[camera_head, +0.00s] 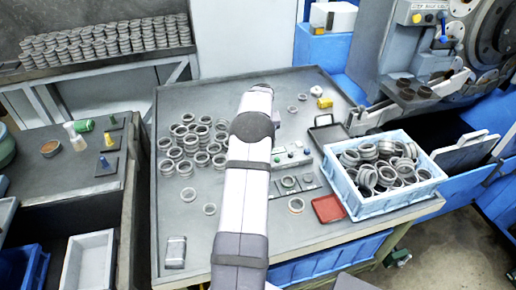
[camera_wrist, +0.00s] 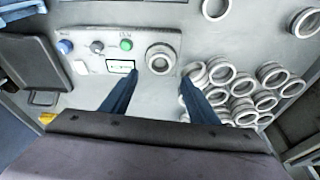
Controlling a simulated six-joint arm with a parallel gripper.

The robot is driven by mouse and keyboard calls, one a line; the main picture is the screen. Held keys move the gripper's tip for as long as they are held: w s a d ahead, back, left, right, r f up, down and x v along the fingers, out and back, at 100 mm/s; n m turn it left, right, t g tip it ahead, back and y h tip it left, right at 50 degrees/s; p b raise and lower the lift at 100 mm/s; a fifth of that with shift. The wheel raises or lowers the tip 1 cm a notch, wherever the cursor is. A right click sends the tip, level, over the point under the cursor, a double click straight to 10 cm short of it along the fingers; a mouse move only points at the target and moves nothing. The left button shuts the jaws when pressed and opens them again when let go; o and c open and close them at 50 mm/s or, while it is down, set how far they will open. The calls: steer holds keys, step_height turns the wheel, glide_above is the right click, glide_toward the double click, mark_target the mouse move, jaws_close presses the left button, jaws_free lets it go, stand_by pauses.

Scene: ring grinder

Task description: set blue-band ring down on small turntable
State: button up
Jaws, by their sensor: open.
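In the wrist view a round grey ring-shaped piece (camera_wrist: 160,58) sits at the end of a grey control panel (camera_wrist: 110,68). It looks like the small turntable, possibly with a ring on it; I cannot tell which. No blue band shows clearly on any ring. My gripper (camera_wrist: 159,78) is open, its two dark blue fingers apart on either side below this round piece, with nothing visibly held between them. In the head view my arm hides the gripper and the round piece; the panel (camera_head: 292,156) shows right of the arm.
Several loose rings (camera_wrist: 245,90) lie close to the right finger; they also show left of my arm (camera_head: 190,140). A blue crate of rings (camera_head: 392,205), a red tray (camera_head: 328,208) and a black tray (camera_head: 327,132) stand right. The table's front left is mostly clear.

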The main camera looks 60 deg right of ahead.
steer(key=v, duration=0.6)
steer(key=shift+r+b, duration=0.3)
steer(key=shift+b, duration=0.15)
steer(key=shift+s+a, duration=0.1)
steer(key=shift+a, duration=0.05)
steer(key=w+a+r+n+y, duration=0.1)
steer(key=w+a+n, duration=0.35)
steer(key=a, duration=1.15)
steer(key=w+a+n+y, duration=0.1)
steer(key=w+a, duration=0.6)
steer(key=a, duration=0.9)
steer(key=s+a+f+n+g, duration=0.1)
steer(key=s+a+f+n, duration=0.1)
steer(key=s+a, duration=0.6)
steer(key=s+a+f+n+g, duration=0.1)
steer(key=s+a, duration=0.6)
steer(key=a, duration=0.7)
steer(key=shift+s+a+f+n, duration=0.25)
steer(key=shift+s+f+n, duration=0.2)
steer(key=shift+n, duration=0.4)
steer(key=shift+w, duration=0.1)
